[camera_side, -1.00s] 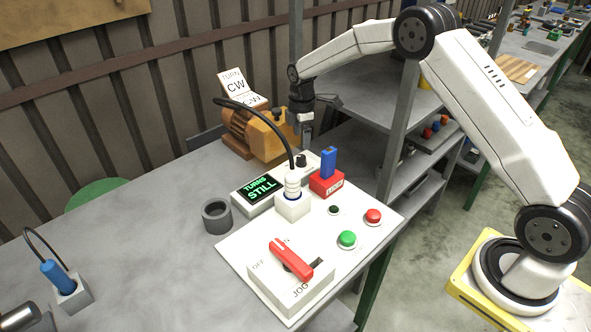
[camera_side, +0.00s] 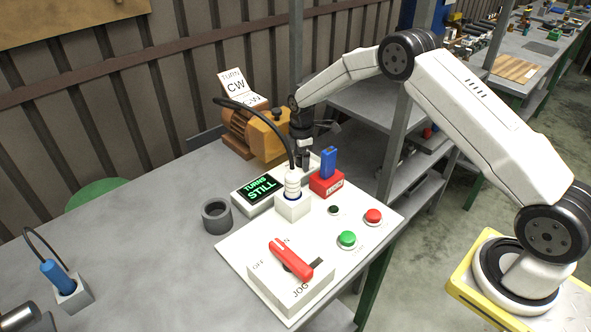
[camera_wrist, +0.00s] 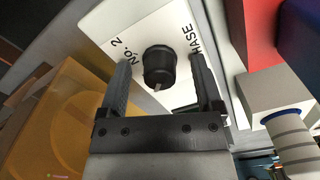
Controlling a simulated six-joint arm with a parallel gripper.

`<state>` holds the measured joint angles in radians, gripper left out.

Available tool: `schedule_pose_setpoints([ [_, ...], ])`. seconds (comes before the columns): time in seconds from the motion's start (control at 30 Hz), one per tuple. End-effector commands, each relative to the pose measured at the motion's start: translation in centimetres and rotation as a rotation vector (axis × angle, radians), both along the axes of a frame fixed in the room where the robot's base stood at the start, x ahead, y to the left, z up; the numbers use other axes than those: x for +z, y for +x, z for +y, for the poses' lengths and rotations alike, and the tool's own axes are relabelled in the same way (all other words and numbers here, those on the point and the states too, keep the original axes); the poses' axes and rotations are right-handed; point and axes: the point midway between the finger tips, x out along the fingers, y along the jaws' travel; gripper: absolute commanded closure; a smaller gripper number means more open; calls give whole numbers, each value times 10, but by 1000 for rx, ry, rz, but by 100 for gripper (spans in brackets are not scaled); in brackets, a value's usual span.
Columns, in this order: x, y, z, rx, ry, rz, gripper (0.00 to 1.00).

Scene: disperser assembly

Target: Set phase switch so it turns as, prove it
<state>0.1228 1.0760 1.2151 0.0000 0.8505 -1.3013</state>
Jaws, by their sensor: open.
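The phase switch is a black knob (camera_wrist: 159,68) with a pale pointer mark, on a white plate lettered "No. 2" and "PHASE" (camera_wrist: 128,30). My gripper (camera_wrist: 164,75) is open, with one finger on each side of the knob; I cannot tell whether either touches it. In the side view my gripper (camera_side: 304,158) is low over the switch and hides the knob. A card (camera_side: 234,85) reads "TURN CW" above the orange motor (camera_side: 258,132). The display (camera_side: 261,189) reads "TURNS STILL" in green.
A white plug with a black cable (camera_side: 292,184) stands close in front of my gripper. A red lock block (camera_side: 326,183) with a blue top is at its right. Green (camera_side: 347,239) and red (camera_side: 373,216) buttons and a red-handled JOG switch (camera_side: 290,259) are nearer the front.

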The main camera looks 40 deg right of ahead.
Motion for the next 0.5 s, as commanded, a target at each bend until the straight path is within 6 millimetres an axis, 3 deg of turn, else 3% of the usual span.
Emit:
schedule_pose_setpoints([
  [0.23,0,0,0,0,0,0,20],
  [0.4,0,0,0,0,0,0,74],
  [0.5,0,0,0,0,0,0,100],
])
